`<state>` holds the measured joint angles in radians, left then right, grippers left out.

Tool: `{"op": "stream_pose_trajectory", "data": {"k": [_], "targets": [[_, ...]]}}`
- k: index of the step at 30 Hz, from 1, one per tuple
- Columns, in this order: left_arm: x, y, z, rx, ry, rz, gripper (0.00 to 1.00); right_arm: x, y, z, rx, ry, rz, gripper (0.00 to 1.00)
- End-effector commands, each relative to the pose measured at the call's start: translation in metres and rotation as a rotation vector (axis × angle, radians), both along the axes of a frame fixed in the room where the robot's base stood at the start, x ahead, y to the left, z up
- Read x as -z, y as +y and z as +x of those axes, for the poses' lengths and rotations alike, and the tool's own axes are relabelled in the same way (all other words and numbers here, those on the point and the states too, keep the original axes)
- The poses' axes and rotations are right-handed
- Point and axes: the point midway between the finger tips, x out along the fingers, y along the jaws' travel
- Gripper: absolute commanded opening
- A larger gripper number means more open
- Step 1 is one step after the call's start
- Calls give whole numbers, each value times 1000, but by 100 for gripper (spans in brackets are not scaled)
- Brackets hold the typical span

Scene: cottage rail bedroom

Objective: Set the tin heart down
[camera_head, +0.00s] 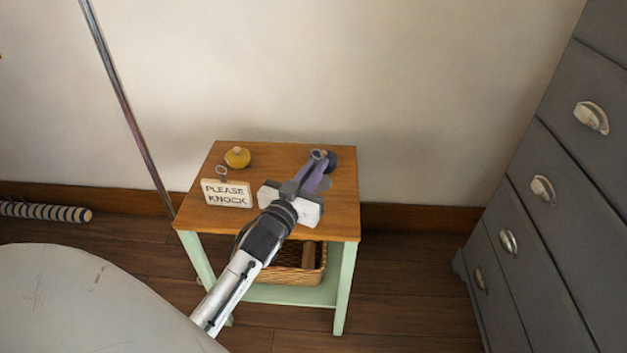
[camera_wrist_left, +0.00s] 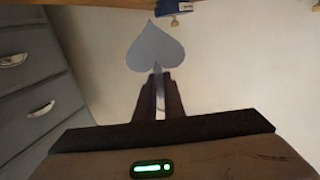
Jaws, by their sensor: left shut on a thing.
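The tin heart (camera_wrist_left: 156,48) is a flat grey plate with a thin stem, seen in the left wrist view. My left gripper (camera_head: 317,159) is shut on its stem, over the right part of the small wooden-topped table (camera_head: 236,222). In the left wrist view, which is upside down, the heart hangs from the fingertips with its tip towards the table. A gap shows there between the tip and the tabletop edge. My right gripper is not in view.
A "PLEASE KNOCK" sign (camera_head: 227,193) and a yellow round object (camera_head: 237,157) stand on the table's left part. A dark blue object (camera_head: 332,162) sits close to my fingertips. A wicker basket (camera_head: 291,276) is on the lower shelf. Grey drawers (camera_head: 548,215) stand at right.

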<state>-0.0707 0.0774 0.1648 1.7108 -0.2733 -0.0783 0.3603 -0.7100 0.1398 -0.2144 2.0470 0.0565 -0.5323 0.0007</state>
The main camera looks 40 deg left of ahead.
Motion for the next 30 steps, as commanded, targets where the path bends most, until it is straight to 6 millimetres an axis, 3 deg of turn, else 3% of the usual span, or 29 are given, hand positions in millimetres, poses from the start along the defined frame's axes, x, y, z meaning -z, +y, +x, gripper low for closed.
{"op": "stream_pose_trajectory", "data": {"k": [7,18,19,21,30], "targets": [[34,0,0,-1,2,-1,0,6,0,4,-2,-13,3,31],[38,0,0,0,0,-1,0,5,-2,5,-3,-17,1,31],[36,0,0,0,0,-1,14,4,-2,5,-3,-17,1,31],[36,0,0,0,1,0,26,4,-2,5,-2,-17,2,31],[35,0,0,0,1,0,27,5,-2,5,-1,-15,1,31]]}}
